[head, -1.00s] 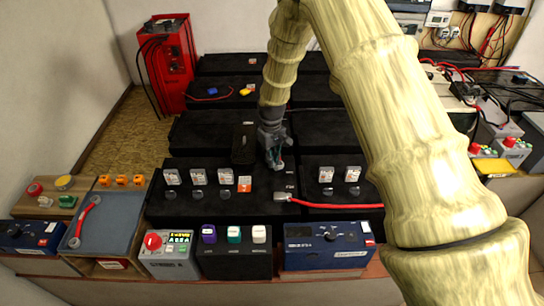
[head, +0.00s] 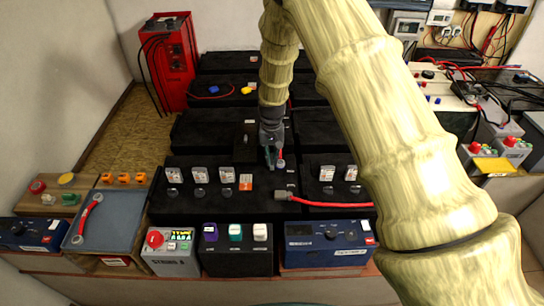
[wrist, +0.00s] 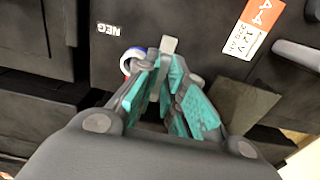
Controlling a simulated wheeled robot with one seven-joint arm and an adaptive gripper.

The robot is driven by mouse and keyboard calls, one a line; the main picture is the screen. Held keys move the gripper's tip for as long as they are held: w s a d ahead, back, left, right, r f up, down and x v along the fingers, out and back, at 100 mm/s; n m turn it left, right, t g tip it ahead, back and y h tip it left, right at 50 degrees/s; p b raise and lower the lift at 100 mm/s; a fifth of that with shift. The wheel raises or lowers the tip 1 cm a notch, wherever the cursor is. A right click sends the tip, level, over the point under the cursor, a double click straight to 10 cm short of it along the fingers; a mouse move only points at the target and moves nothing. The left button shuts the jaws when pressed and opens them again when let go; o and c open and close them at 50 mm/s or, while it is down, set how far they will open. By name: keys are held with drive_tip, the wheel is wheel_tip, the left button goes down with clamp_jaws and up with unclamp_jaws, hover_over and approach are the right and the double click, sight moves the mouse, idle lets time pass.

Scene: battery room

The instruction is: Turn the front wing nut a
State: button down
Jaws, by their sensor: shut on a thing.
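My gripper (head: 271,158) points down over the front row of black batteries, near the front battery's rear edge. In the wrist view its teal-padded fingers (wrist: 167,72) are closed on a small grey piece, the front wing nut a (wrist: 168,45), whose end sticks out beyond the fingertips. The rest of the nut is hidden between the pads. A white, blue and red ring (wrist: 127,64) shows just left of the fingers, partly covered by them.
An orange-and-white label (head: 246,181) and a red cable (head: 325,202) with a grey end lie close by on the battery tops.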

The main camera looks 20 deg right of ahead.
sight(272, 158)
drive_tip(key=shift+w+r, duration=0.1)
drive_tip(key=shift+w, duration=0.05)
drive_tip(key=c, duration=1.5)
unclamp_jaws()
drive_tip(key=shift+d, duration=0.1)
wheel_tip(272, 158, up, 12)
drive_tip(key=shift+f, duration=0.1)
